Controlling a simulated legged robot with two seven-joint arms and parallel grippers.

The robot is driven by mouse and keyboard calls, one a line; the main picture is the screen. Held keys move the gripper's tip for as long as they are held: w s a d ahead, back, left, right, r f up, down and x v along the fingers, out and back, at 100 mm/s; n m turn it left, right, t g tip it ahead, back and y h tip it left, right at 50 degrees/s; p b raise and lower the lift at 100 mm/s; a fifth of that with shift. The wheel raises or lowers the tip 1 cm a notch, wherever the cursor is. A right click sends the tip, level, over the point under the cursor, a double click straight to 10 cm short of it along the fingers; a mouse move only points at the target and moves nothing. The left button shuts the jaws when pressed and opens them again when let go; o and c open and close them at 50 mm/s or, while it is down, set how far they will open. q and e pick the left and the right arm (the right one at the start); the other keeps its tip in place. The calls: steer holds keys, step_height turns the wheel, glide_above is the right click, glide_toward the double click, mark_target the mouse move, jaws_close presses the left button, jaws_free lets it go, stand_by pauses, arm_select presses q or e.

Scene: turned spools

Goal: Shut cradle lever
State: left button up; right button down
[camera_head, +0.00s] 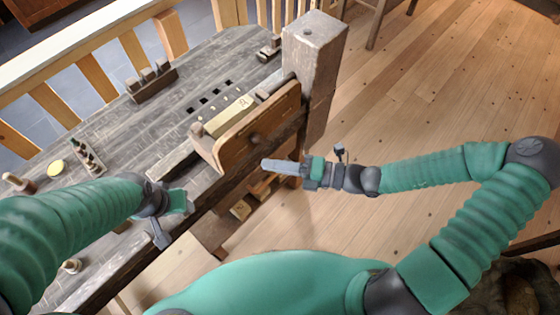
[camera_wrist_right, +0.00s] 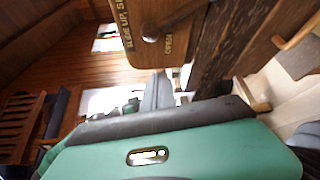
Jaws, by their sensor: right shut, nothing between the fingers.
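A brown wooden board (camera_head: 258,128) with a dark round knob (camera_head: 254,138) stands on edge at the front of the grey workbench. I cannot tell for certain which part is the cradle lever. My right gripper (camera_head: 266,164) is shut and empty, just below the board in the head view, its fingers pointing left. It also shows in the right wrist view (camera_wrist_right: 158,78). Contact with the board cannot be told. My left gripper (camera_head: 168,222) hangs over the bench's front edge; its fingers are unclear.
A thick wooden post (camera_head: 312,65) rises right of the board. A pale wooden bar (camera_head: 228,116) lies behind it. The bench top (camera_head: 200,68) holds a block with several pegs (camera_head: 150,80), a small rack (camera_head: 88,158) and a yellow disc (camera_head: 56,167). Wooden floor (camera_head: 450,90) is clear at right.

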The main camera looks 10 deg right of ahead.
mark_target(263, 141)
steer(key=w+a, duration=0.3)
steer(key=w, duration=0.1)
steer(key=shift+w+a, duration=0.3)
steer(key=shift+a, duration=0.05)
steer(key=shift+w+d, duration=0.35)
steer(key=shift+d, duration=0.15)
steer(key=shift+r, duration=0.1)
